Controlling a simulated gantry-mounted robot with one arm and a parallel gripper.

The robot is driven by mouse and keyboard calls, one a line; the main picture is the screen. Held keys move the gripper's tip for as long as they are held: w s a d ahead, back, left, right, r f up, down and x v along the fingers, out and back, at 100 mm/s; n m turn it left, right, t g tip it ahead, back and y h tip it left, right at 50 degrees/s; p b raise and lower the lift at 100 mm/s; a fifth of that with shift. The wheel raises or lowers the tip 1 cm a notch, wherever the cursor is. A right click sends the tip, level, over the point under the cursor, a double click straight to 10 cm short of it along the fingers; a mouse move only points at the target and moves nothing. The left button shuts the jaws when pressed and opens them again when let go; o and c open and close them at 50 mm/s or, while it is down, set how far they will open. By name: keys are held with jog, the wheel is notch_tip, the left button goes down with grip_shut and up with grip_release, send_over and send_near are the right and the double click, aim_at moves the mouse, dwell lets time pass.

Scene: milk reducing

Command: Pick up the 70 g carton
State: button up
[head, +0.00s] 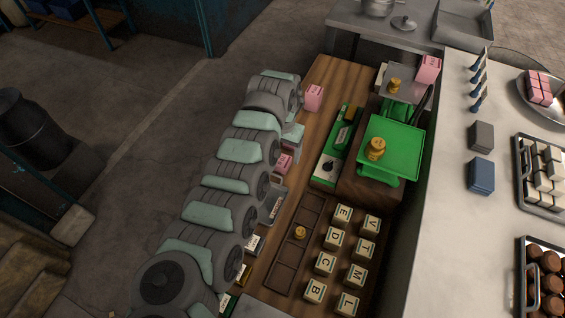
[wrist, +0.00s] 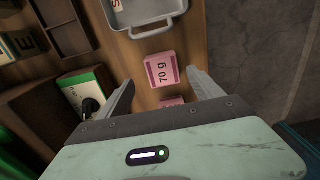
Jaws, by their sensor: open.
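The 70 g carton (wrist: 162,68) is a small pink box, its label facing up in the wrist view. In the head view a pink carton (head: 284,163), seemingly the same one, sits on the wooden bench close beside my arm. My gripper (wrist: 161,80) is open, with its fingertips on either side of the near part of the carton in the picture. I cannot tell how far above it they are.
A grey metal tray (wrist: 145,27) lies just beyond the carton. A green-topped unit with a black knob (wrist: 88,104) stands to the left. A green scale (head: 390,147) with brass weights, lettered blocks (head: 337,239) and a divided wooden tray (head: 282,278) occupy the bench.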

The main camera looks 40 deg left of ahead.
aim_at(281, 160)
jog(key=f, duration=0.5)
jog(key=shift+s+a+f, duration=0.1)
jog(key=shift+a+f, duration=0.05)
jog(key=shift+a, duration=0.1)
jog(key=c, duration=1.5)
jog(key=shift+o, duration=0.2)
